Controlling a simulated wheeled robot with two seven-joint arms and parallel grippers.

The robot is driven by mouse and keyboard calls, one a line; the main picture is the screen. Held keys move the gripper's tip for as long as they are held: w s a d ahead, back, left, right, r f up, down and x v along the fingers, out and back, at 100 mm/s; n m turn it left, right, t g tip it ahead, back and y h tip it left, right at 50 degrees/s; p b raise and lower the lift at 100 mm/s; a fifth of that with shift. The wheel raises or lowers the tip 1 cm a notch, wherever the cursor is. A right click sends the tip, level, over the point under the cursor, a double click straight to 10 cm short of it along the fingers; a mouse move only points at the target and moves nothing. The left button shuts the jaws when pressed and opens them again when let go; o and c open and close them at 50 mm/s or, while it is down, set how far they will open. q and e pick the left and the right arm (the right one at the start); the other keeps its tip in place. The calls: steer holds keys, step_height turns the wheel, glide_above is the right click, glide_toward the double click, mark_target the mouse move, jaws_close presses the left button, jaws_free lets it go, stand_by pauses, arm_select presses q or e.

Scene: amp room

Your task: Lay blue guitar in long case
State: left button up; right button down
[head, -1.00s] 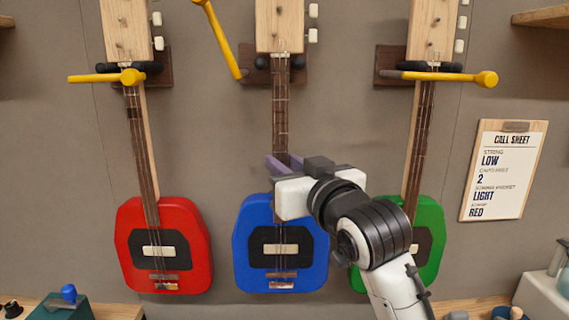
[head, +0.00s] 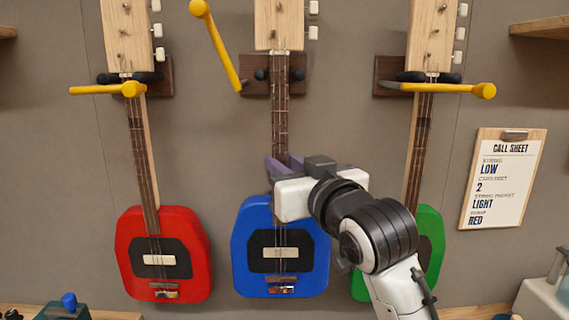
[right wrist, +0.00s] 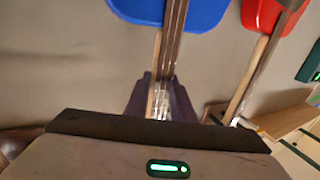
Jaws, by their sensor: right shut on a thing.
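The blue guitar (head: 246,262) hangs upright in the middle of the wall in the head view. Its neck (head: 279,120) runs up to a dark wall hanger (head: 257,76). My right gripper (head: 277,165) is shut on the lower neck, just above the blue body. In the right wrist view, the purple fingers (right wrist: 161,98) lie on both sides of the neck, with the blue body (right wrist: 200,12) beyond them. The yellow latch arm (head: 222,50) at the blue guitar's hanger is swung up, clear of the neck. The long case and my left gripper are not in view.
A red guitar (head: 187,232) hangs to the left and a green guitar (head: 431,235) to the right, partly behind my arm. Yellow bars (head: 105,90) (head: 445,88) cross their necks. A call sheet (head: 502,180) hangs at the right. Shelf edges show below.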

steer(key=s, duration=1.6)
steer(key=shift+r, duration=0.3)
stand_by(0.8)
steer(key=shift+s, duration=0.1)
